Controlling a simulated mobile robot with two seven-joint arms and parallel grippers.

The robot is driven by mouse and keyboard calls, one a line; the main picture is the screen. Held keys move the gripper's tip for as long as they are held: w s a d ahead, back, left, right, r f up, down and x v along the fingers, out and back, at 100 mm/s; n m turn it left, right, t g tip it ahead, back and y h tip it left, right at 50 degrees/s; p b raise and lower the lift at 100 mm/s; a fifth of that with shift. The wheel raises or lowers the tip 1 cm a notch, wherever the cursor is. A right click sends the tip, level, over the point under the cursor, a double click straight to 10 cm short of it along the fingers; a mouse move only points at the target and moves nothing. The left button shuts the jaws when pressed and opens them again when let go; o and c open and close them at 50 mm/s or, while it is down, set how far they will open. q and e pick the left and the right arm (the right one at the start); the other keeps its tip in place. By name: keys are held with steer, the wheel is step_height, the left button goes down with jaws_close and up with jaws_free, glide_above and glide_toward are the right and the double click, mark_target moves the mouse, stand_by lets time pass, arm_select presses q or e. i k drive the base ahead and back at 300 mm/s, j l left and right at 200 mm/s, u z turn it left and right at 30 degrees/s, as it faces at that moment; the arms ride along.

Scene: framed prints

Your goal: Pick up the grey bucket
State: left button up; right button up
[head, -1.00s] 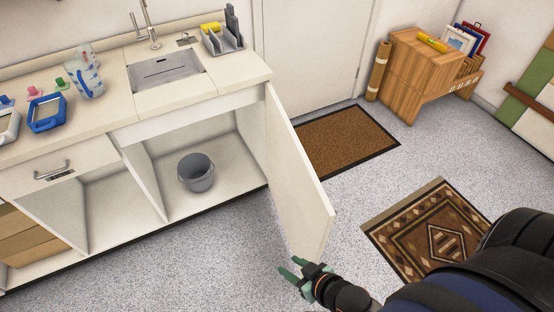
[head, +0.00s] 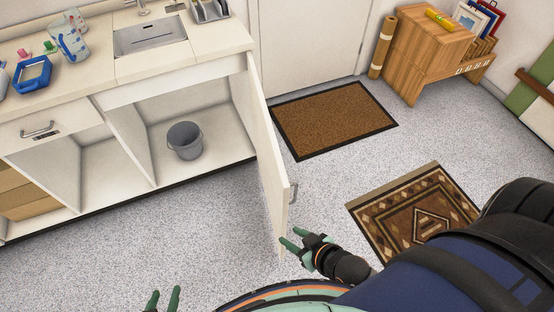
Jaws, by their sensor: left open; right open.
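The grey bucket (head: 185,141) stands upright inside the open cabinet (head: 215,155) under the sink, on its white floor. My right gripper (head: 291,238) is open and empty, low in front of the open cabinet door (head: 266,165), well away from the bucket. My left gripper (head: 163,298) shows only its green fingertips at the bottom edge; it is open and empty, over the floor in front of the cabinet. Nothing covers the bucket from this view.
The cabinet door stands swung out to the right of the opening. A counter with a sink (head: 150,37) is above. A brown doormat (head: 334,118) and a patterned rug (head: 415,210) lie to the right. The speckled floor before the cabinet is clear.

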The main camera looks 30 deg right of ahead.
mark_target(185, 137)
steer(key=l+u, duration=0.1)
steer(key=l, duration=0.35)
steer(key=k+l, duration=0.15)
steer(key=l, duration=0.3)
steer(key=i+l+u, duration=0.1)
steer(key=l, duration=0.3)
steer(key=i+l+u, duration=0.1)
steer(key=l, duration=0.3)
steer(key=i+l+u, duration=0.1)
steer(key=l, duration=0.3)
steer(key=k+j, duration=0.1)
steer(key=j, duration=0.6)
steer(key=k+j+u, duration=0.15)
steer(key=j, duration=0.55)
steer(key=i+j+u, duration=0.1)
steer(key=i+j, duration=0.15)
steer(key=j, duration=0.2)
steer(key=i+j+u, duration=0.1)
steer(key=i+j, duration=0.15)
steer(key=j, duration=0.15)
steer(key=i+l, duration=0.2)
steer(key=i, duration=0.25)
steer(key=i+l+u, duration=0.15)
steer(key=i, duration=0.35)
steer(key=i+l, duration=0.35)
steer(key=i+j+u, duration=0.05)
steer(key=i, duration=0.05)
